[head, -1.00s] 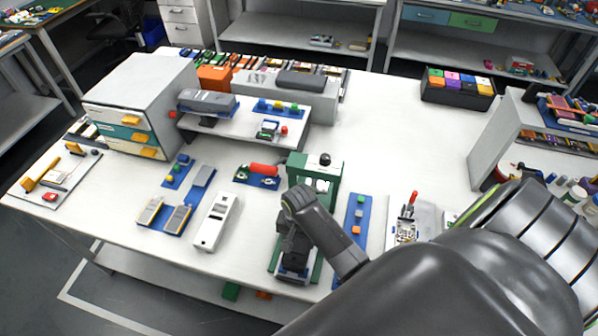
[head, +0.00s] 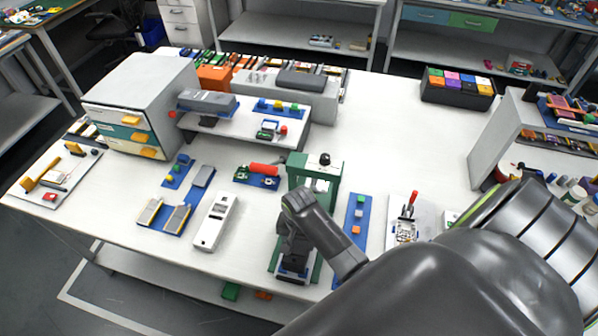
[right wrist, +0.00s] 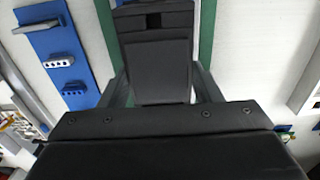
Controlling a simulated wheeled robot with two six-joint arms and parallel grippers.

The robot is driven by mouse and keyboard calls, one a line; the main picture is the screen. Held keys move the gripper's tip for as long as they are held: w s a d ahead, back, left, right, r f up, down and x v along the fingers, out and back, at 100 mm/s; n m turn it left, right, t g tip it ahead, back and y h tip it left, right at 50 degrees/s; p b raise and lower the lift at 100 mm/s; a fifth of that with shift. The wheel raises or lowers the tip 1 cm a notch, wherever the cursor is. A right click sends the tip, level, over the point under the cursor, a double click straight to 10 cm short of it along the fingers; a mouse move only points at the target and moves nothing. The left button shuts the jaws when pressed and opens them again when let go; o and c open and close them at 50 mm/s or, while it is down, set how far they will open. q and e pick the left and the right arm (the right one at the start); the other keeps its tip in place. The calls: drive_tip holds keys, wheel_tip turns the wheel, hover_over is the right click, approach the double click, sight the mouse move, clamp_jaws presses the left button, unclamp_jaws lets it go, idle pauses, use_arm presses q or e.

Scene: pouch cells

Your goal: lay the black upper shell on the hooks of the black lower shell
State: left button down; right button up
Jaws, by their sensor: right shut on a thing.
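My right gripper (right wrist: 160,88) is shut on a black upper shell (right wrist: 160,68), with one finger on each side of it in the right wrist view. In the head view the right gripper (head: 293,252) points down in front of the green press frame (head: 334,180), low over its base. A wider black part with a dark slot (right wrist: 154,20) shows beyond the held panel; I cannot tell whether it belongs to the lower shell. My wrist and the held part hide most of the place below, so contact with any hooks cannot be seen. My left gripper is in neither view.
A blue strip with small blocks (head: 357,214) lies right of the press. A white device (head: 215,222) and a blue tray with grey cells (head: 178,218) lie left. A board with a red-handled clamp (head: 407,228) stands right.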

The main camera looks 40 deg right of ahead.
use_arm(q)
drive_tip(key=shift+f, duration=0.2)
use_arm(e)
drive_tip(key=shift+f, duration=0.45)
drive_tip(key=o, duration=1.1)
drive_tip(key=shift+c, duration=0.2)
